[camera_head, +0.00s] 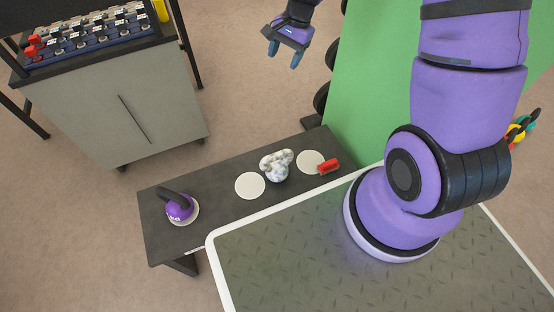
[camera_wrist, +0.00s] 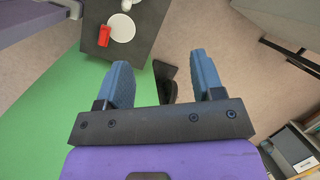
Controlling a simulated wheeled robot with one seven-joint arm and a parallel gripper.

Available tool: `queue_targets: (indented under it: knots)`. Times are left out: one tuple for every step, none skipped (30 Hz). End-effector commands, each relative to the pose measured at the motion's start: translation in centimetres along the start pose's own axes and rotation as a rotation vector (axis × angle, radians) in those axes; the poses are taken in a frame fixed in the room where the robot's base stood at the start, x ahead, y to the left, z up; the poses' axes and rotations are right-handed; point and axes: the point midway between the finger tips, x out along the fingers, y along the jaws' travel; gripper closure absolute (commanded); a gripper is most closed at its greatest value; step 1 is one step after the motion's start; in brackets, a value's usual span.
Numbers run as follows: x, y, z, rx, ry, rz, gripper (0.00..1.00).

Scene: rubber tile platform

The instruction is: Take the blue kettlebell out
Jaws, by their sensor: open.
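No kettlebell that is plainly blue shows. A purple kettlebell (camera_head: 181,209) with a dark handle and white lettering stands on a pale disc at the left end of the low dark bench (camera_head: 215,222). A white-and-grey marbled object (camera_head: 277,168), perhaps another kettlebell, stands near the bench's middle. My gripper (camera_head: 284,54) is open and empty, beyond the bench and well away from both. Its two blue fingers (camera_wrist: 160,65) are spread in the wrist view, with a dark object (camera_wrist: 168,82), its kind unclear, showing below and between them.
Bare white discs (camera_head: 250,186) and (camera_head: 311,162) lie on the bench, with a red block (camera_head: 328,166) beside the right one. A green panel (camera_head: 375,95) with dark round shapes along its edge stands right of my gripper. A grey cabinet (camera_head: 115,110) stands left; floor between is clear.

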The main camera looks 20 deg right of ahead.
Motion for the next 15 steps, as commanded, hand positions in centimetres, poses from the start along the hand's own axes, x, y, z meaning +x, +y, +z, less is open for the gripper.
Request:
queue_targets:
  knots:
    - [1.9, 0.2, -0.6, 0.043, -0.019, 0.010, 0.39]
    - [2.9, 0.3, -0.9, 0.068, -0.027, 0.014, 0.39]
    - [4.2, 0.4, -1.3, 0.102, -0.038, 0.020, 0.39]
    - [5.2, 0.6, -1.6, 0.129, -0.046, 0.024, 0.39]
    - [6.2, 0.7, -1.9, 0.154, -0.054, 0.029, 0.39]
    - [7.6, 0.9, -2.2, 0.190, -0.063, 0.035, 0.39]
    - [8.6, 1.1, -2.4, 0.217, -0.070, 0.040, 0.39]
    - [9.7, 1.4, -2.6, 0.242, -0.078, 0.045, 0.39]
    - [11.1, 1.6, -2.9, 0.278, -0.087, 0.052, 0.39]
    - [12.1, 1.9, -3.1, 0.304, -0.093, 0.058, 0.39]
    - [13.2, 2.2, -3.2, 0.330, -0.101, 0.064, 0.39]
    - [14.6, 2.6, -3.4, 0.366, -0.110, 0.073, 0.39]
    - [15.6, 3.0, -3.5, 0.393, -0.115, 0.080, 0.39]
    - [16.7, 3.3, -3.6, 0.421, -0.121, 0.087, 0.39]
    - [18.1, 3.8, -3.7, 0.457, -0.129, 0.096, 0.39]
